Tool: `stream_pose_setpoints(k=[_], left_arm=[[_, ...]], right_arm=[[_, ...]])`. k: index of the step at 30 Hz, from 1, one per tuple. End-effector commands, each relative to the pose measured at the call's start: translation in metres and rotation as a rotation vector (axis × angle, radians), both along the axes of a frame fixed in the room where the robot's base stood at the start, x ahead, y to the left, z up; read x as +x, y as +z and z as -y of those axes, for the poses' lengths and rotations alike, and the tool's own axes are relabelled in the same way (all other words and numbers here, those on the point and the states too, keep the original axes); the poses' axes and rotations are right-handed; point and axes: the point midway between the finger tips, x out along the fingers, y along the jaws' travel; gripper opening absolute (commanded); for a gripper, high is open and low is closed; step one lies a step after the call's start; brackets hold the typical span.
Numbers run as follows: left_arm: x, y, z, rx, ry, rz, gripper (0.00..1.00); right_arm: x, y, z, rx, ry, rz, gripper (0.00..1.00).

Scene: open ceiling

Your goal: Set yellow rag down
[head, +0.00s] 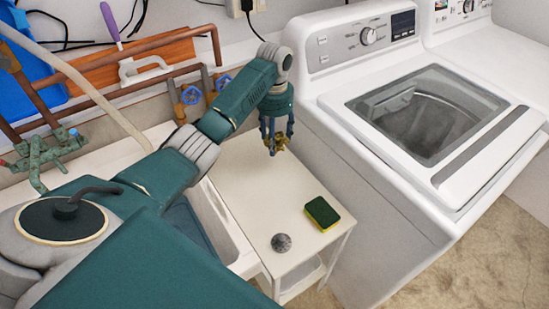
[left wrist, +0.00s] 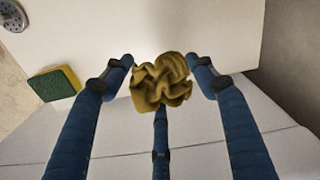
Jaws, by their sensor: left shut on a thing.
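The crumpled yellow rag (left wrist: 163,85) is between the blue fingers of my left gripper (left wrist: 164,66) in the left wrist view. In the head view, my left gripper (head: 276,137) points down over the far part of the white side table (head: 238,185), shut on the rag (head: 281,143), which shows as a small brownish-yellow lump between the fingertips. I cannot tell whether the rag touches the tabletop. My right gripper is not in view.
The white washer (head: 370,190) stands close on the right, a white sink (head: 232,235) on the left. Bare tabletop lies between the gripper and sponge.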

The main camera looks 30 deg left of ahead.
Motion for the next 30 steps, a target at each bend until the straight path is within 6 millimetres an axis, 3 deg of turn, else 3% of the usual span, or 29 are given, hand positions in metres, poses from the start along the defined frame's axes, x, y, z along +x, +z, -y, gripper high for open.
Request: stream_pose_setpoints(k=[4,18,30], left_arm=[[-0.001,-0.031,0.000,0.000,0.000,-0.002,0.48],[0.000,-0.085,0.000,0.000,0.000,0.000,0.48],[0.000,-0.091,0.001,0.000,-0.001,0.001,0.48]], right_arm=[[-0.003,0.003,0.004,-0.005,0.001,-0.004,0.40],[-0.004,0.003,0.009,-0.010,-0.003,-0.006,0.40],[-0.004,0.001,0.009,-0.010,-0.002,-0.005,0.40]])
